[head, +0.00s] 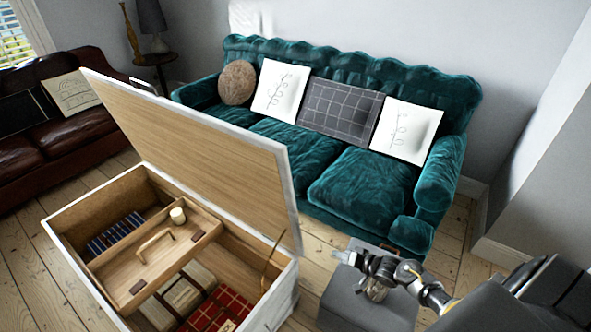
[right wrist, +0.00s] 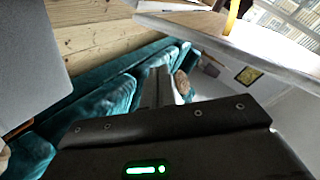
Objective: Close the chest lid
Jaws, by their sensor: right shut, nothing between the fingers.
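The chest (head: 70,240) stands open at the lower left of the head view. Its lid (head: 200,130) is raised steeply, with the wooden inner face showing and a pale rim. Inside are a wooden tray (head: 150,260) with a handle, a small pale candle-like item (head: 177,215), and folded cloths (head: 215,310). My right gripper (head: 350,258) is to the right of the chest and lid, apart from them. It is shut and empty; its fingers show in the right wrist view (right wrist: 158,88). A pale-edged slab (right wrist: 240,38) there looks like the lid. My left gripper is not in view.
A teal sofa (head: 350,185) with cushions stands behind the lid and my right gripper. A grey ottoman-like block (head: 365,305) is beneath my right gripper. A brown leather sofa (head: 60,145) is at the left. Bare floorboards (head: 320,240) show between chest and sofa.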

